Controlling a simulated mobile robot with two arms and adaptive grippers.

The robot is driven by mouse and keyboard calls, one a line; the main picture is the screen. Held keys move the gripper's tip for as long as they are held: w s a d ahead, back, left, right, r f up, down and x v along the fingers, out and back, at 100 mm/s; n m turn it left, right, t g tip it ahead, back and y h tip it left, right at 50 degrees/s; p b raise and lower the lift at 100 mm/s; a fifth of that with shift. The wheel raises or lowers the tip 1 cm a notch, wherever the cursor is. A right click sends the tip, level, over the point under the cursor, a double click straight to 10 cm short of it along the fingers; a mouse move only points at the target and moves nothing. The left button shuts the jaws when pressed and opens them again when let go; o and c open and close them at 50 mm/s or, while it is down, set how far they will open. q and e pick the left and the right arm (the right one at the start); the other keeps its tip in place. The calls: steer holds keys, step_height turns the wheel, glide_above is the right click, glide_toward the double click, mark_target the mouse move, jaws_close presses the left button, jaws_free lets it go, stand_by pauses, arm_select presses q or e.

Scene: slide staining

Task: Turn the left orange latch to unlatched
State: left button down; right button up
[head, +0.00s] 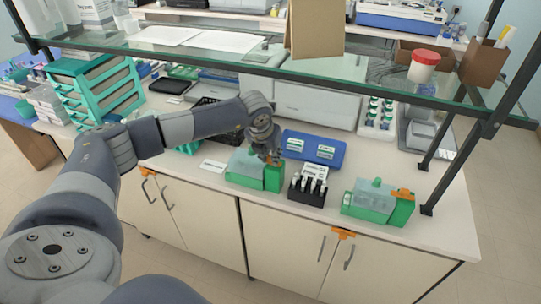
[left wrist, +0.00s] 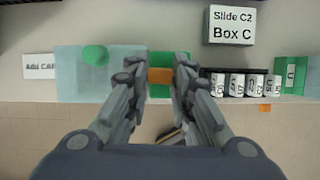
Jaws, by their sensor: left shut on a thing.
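A green box (head: 258,171) with a translucent body stands on the left of the bench front. Its orange latch (left wrist: 160,76) shows between my fingers in the left wrist view. My left gripper (head: 272,157) points down onto this box's right end. In the left wrist view my left gripper (left wrist: 159,76) is shut on the orange latch, one finger on each side. The fingers hide the latch's ends. A similar green box (head: 378,201) with an orange latch (head: 402,193) on top stands further right. My right gripper is not in view.
A black rack of vials (head: 309,185) stands just right of the gripped box. A blue slide tray (head: 313,149) lies behind. A glass shelf (head: 200,57) spans above the bench. Orange catches (head: 343,233) sit on the cabinet doors below.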

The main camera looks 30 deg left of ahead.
arm_select(q)
steer(key=m+b, duration=0.2)
steer(key=m+h+b, duration=0.1)
steer(key=b, duration=0.1)
steer(key=shift+a+f+m, duration=0.15)
steer(key=shift+f+m, duration=0.05)
steer(key=shift+m, duration=0.2)
steer(key=m+h+b, duration=0.1)
steer(key=m, duration=0.1)
steer(key=m+h+b, duration=0.1)
steer(key=m+b, duration=0.1)
steer(key=shift+w+a+r+m, duration=0.1)
steer(key=shift+r+m, duration=0.05)
steer(key=shift+m, duration=0.15)
steer(key=m+g+h+b, duration=0.1)
steer(key=m, duration=0.2)
steer(key=shift+w+a+r+m+g+h+b, duration=0.1)
steer(key=shift+m+g+h+b, duration=0.25)
steer(key=shift+m, duration=0.75)
steer(key=shift+w+r+m+g+h+b, duration=0.2)
steer(key=shift+m+g, duration=0.25)
steer(key=shift+m, duration=0.65)
steer(key=shift+s+f, duration=0.15)
steer(key=c, duration=1.4)
jaws_free()
